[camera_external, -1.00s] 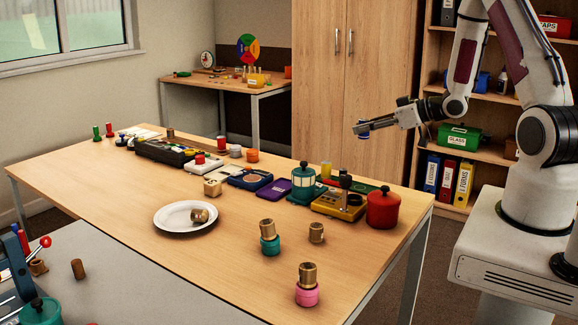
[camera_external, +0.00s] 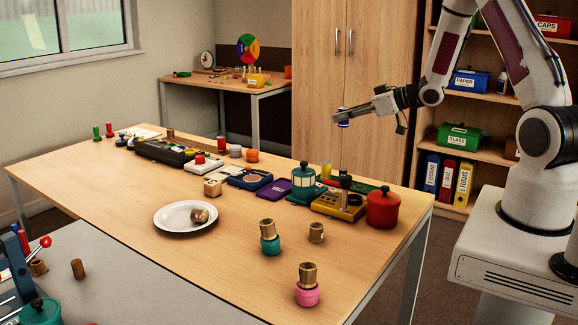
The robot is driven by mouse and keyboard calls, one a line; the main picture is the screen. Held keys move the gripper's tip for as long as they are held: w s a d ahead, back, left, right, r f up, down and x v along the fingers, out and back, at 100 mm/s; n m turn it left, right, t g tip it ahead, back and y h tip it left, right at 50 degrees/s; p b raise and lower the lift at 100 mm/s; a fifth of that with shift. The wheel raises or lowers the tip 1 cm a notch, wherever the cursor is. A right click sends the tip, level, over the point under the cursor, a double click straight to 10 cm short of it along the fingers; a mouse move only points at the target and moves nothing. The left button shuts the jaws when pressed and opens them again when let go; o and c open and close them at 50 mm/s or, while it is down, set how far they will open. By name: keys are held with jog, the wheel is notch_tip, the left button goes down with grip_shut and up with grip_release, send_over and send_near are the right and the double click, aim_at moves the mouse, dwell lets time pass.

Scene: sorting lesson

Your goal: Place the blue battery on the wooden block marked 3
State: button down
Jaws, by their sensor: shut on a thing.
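My gripper (camera_external: 345,114) is in the air above the far right part of the table, in front of the wardrobe doors. It is shut on a small blue and white thing, seemingly the blue battery (camera_external: 343,124), which hangs just under the fingertips. A small pale wooden block (camera_external: 212,188) stands on the table behind the white plate, well to the left of and below my gripper. Its marking is too small to read, so I cannot tell if it is the block marked 3.
Under my gripper stand a teal lantern-like pot (camera_external: 303,183), a yellow device (camera_external: 338,204) and a red pot (camera_external: 382,209). A white plate (camera_external: 172,220) holds a brass-and-wood piece. Brass-topped pink (camera_external: 307,295) and teal (camera_external: 270,245) jars stand in front.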

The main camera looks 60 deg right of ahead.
jog(key=w+a, duration=0.4)
jog(key=w, duration=0.7)
send_over(213, 182)
notch_tip(213, 182, down, 4)
jog(key=shift+f, duration=0.15)
jog(key=shift+f, duration=3.1)
jog(key=shift+f, duration=1.9)
